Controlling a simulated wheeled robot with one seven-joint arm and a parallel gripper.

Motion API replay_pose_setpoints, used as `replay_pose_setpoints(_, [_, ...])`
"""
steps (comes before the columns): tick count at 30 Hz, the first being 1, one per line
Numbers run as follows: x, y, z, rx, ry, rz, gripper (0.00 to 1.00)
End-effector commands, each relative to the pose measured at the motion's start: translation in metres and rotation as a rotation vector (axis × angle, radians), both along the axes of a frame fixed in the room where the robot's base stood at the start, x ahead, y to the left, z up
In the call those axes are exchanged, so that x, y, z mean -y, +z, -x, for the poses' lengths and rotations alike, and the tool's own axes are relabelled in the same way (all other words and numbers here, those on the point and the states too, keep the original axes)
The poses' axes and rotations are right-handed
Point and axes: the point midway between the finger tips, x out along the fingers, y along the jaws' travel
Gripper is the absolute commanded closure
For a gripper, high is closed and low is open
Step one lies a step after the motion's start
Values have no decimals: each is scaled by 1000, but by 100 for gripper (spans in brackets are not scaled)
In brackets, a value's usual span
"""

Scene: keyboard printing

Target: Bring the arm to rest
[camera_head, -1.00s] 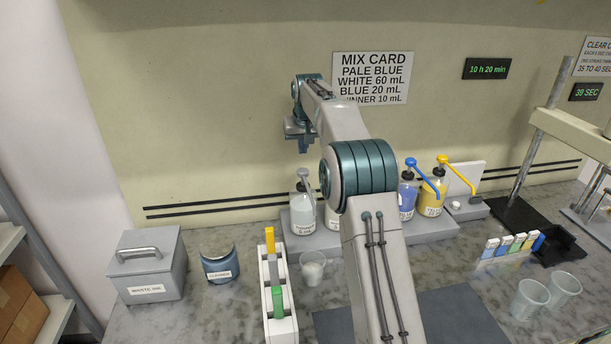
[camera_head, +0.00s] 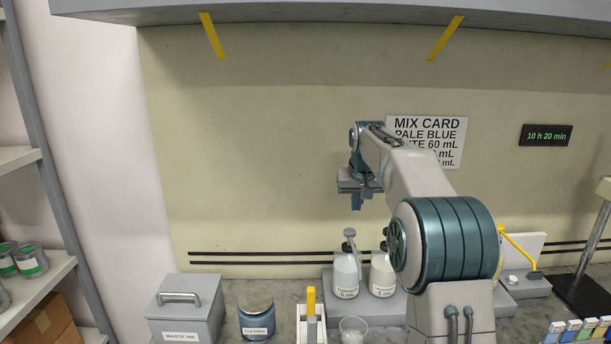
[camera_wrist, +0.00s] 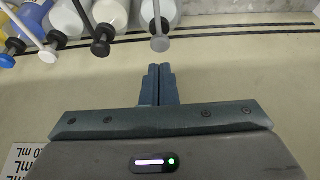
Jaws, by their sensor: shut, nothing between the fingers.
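My gripper (camera_head: 357,200) hangs at the end of my raised arm, pointing down above the pump bottles at the back of the bench. In the wrist view its fingers (camera_wrist: 158,72) are together with nothing between them. My forearm and elbow cover part of the mix card (camera_head: 450,150) on the wall.
A grey waste ink box (camera_head: 187,310), a cleaning jar (camera_head: 257,318), a rack with a yellow-handled tool (camera_head: 311,300) and a cup (camera_head: 353,330) stand along the front. A shelf with cans (camera_head: 30,260) is at left. An overhead shelf (camera_head: 300,12) spans the top.

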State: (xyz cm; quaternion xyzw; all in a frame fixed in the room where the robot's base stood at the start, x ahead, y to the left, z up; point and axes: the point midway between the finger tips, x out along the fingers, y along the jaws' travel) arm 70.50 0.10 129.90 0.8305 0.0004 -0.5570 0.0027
Motion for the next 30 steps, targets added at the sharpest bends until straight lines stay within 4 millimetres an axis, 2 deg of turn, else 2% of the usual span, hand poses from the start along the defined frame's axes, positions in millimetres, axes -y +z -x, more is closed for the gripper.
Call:
replay_pose_setpoints(1, [0, 2, 16, 0, 1, 0, 100])
replay_pose_setpoints(6, [0, 7, 66, -7, 2, 3, 100])
replay_pose_setpoints(14, [0, 0, 148, -17, 2, 4, 100])
replay_pose_setpoints(23, [0, -30, 248, -29, 2, 4, 100])
replay_pose_setpoints(30, [1, -72, 329, -39, 1, 4, 100])
